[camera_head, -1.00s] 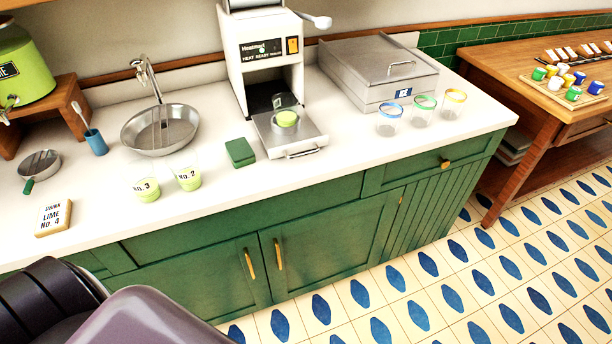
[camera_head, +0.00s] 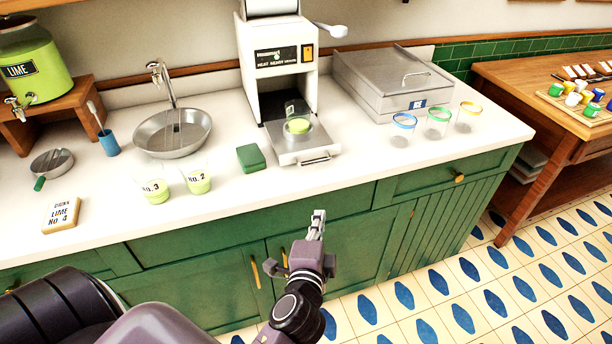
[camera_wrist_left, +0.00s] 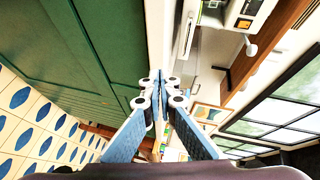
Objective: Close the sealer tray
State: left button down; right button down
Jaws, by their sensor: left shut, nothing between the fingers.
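The white sealer (camera_head: 279,65) stands at the back of the counter. Its metal sealer tray (camera_head: 318,143) is slid out in front, with a bar handle (camera_head: 315,160) on its front edge. A clear cup with green content (camera_head: 298,126) sits in the tray. My left gripper (camera_head: 318,217) is shut and empty, in front of the cabinet, below and apart from the tray handle. In the left wrist view, the shut fingers (camera_wrist_left: 160,78) point along the counter front, with part of the sealer (camera_wrist_left: 232,14) at the top. My right gripper is out of view.
A green block (camera_head: 250,157) lies left of the tray, with two lime cups (camera_head: 198,180) further left. A metal lidded box (camera_head: 390,85) and several coloured-rim glasses (camera_head: 438,124) stand to the right. The counter edge before the tray is clear.

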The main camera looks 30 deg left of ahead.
aim_at(287, 136)
pick_arm(q)
notch_tip(287, 136, up, 4)
jog(key=a+y, duration=0.1)
jog(key=a, duration=0.1)
jog(key=shift+t, duration=0.3)
jog(key=p+x, duration=0.1)
jog(key=x, duration=0.3)
jog(key=a+p+x, duration=0.1)
jog(key=x, duration=0.2)
jog(key=s+a+p+x, duration=0.1)
jog(key=x, duration=0.3)
jog(key=shift+w+a+p, duration=0.25)
jog(key=shift+w+p, duration=0.1)
jog(key=shift+p, duration=0.05)
jog(key=shift+w+a+f, duration=0.1)
jog(key=shift+a, duration=0.25)
jog(key=w+a, duration=0.3)
jog(key=a, duration=0.1)
jog(key=w+a+b, duration=0.1)
jog(key=w+a, duration=0.3)
jog(key=w+a+b, duration=0.1)
jog(key=w+a, duration=0.3)
jog(key=a, duration=0.1)
jog(key=shift+w+a, duration=0.1)
jog(key=shift+w, duration=0.1)
